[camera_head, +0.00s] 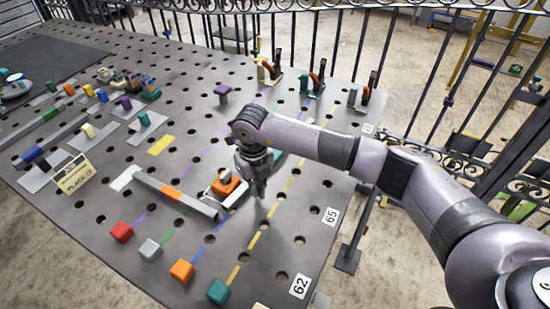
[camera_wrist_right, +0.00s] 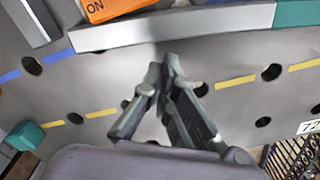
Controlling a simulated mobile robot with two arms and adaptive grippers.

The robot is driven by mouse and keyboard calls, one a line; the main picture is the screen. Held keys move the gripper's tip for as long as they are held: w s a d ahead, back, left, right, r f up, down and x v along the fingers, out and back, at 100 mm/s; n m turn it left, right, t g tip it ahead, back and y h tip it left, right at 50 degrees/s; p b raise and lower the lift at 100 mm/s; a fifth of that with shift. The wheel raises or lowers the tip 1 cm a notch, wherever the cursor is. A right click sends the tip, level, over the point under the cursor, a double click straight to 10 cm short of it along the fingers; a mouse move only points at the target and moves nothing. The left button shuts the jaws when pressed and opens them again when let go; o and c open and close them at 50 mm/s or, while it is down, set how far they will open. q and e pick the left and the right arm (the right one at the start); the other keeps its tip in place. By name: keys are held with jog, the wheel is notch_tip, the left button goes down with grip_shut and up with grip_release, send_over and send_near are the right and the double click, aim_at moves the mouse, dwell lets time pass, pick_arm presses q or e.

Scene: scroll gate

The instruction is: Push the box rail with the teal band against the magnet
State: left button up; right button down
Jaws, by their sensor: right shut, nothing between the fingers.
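The box rail with the teal band shows its pale grey part (camera_head: 238,197) and teal part (camera_head: 279,157) in the head view, partly hidden by my right arm. In the right wrist view its grey side (camera_wrist_right: 175,28) crosses the top, with the teal band (camera_wrist_right: 297,12) at the right. The magnet (camera_head: 226,184) is an orange block, marked ON in the wrist view (camera_wrist_right: 112,8). It sits close behind the rail; I cannot tell if they touch. My right gripper (camera_head: 260,194) is shut and empty, pointing down on the rail's side away from the magnet. My left gripper is out of view.
A rail with an orange band (camera_head: 172,193) ends near the teal-banded rail's near end. Red (camera_head: 122,232), grey (camera_head: 150,249), orange (camera_head: 181,270) and teal (camera_head: 218,292) blocks line the front. Toggle clamps (camera_head: 315,82) stand at the back edge, before a metal fence.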

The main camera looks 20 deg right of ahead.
jog(key=shift+f+b, duration=1)
jog(key=shift+f, duration=0.15)
jog(key=shift+r, duration=0.25)
jog(key=shift+w, duration=0.1)
dwell(0.5)
jog(key=shift+w+a+b, duration=0.3)
jog(key=shift+a+b, duration=0.1)
jog(key=shift+w+a+b, duration=0.2)
jog(key=shift+a+b, duration=0.05)
jog(key=shift+b, duration=0.1)
jog(key=shift+r, duration=0.1)
jog(key=shift+w, duration=0.1)
jog(key=shift+d+p, duration=0.15)
jog(key=shift+p, duration=0.15)
